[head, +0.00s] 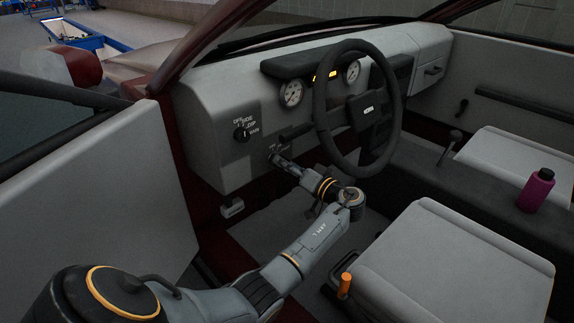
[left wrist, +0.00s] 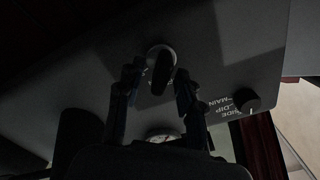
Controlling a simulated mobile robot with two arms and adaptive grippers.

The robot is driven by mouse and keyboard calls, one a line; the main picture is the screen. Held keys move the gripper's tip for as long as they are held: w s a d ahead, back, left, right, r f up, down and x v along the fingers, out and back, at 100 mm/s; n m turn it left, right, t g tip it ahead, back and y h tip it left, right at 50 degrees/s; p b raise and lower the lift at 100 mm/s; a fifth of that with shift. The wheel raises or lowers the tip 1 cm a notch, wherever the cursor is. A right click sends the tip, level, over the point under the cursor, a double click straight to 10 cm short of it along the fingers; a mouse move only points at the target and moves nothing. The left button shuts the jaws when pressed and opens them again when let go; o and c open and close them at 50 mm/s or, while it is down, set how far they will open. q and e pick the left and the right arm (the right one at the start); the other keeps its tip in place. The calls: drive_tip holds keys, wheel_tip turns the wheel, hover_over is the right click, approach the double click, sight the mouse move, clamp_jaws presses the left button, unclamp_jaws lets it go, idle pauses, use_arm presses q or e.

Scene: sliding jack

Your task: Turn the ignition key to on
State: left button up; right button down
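The ignition key (left wrist: 161,74) is a dark oval piece in a pale round surround on the grey dashboard panel, near the top middle of the left wrist view. My left gripper (left wrist: 160,78) has one finger on each side of the key, with the tips close to it. The light is too dim to tell whether the tips touch it. In the head view my left gripper (head: 277,159) reaches the dash panel left of the steering wheel and largely hides the key and its labels. My right gripper is not in view.
A light knob (head: 241,134) marked SIDE, DIP and MAIN sits up and left of my gripper. The steering wheel (head: 320,105) stands close to its right. A purple bottle (head: 537,190) stands at the right.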

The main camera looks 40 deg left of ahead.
use_arm(q)
drive_tip(key=s+d, duration=0.1)
drive_tip(key=d, duration=1.1)
